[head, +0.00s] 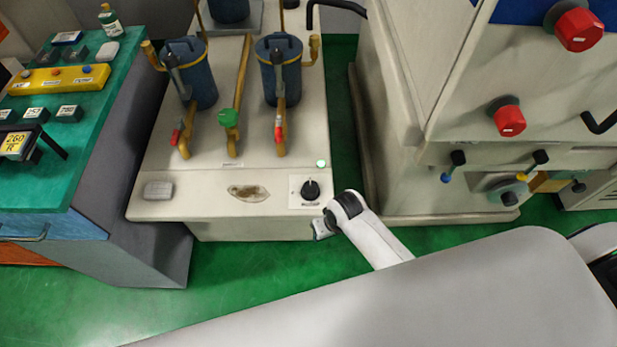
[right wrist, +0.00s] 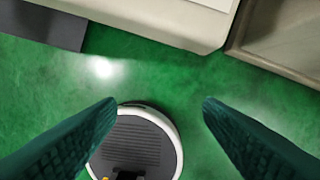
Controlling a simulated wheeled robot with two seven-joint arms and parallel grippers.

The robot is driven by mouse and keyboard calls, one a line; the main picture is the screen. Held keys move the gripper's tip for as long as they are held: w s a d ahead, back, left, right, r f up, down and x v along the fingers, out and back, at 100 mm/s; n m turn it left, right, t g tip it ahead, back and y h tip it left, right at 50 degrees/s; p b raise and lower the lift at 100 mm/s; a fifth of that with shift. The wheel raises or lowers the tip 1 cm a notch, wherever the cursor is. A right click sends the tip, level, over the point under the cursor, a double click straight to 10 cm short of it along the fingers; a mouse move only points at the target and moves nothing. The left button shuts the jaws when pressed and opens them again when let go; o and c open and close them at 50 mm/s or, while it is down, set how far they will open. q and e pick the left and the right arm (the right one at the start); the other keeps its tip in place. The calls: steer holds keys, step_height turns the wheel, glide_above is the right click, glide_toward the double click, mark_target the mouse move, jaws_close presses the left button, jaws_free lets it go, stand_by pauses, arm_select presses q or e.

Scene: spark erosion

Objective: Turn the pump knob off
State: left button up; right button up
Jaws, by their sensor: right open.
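The pump knob (head: 311,190) is a black rotary knob on a small white plate at the front right of the cream pump unit (head: 215,205). A white pointer mark seems to show on it, but its exact setting is too small to read. My right gripper (head: 322,229) is just in front of and below the knob, apart from it as far as I can tell. In the right wrist view its two dark fingers (right wrist: 160,108) are wide apart with nothing between them, above the green floor. The knob does not show there. My left gripper is not in view.
A machine cabinet (head: 440,185) is close on the right, a green-topped bench (head: 75,150) on the left.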

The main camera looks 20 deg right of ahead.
steer(key=w+a+r+p, duration=0.1)
steer(key=w+r, duration=0.7)
steer(key=r, duration=0.2)
step_height(320, 180, up, 5)
steer(key=m+g+h, duration=0.1)
steer(key=m+g, duration=0.1)
glide_above(310, 187)
arm_select(q)
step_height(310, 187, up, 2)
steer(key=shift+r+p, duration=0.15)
steer(key=shift+p, duration=0.25)
arm_select(e)
step_height(310, 187, down, 11)
steer(key=shift+f, duration=0.1)
steer(key=shift+c, duration=0.5)
steer(key=c, duration=0.9)
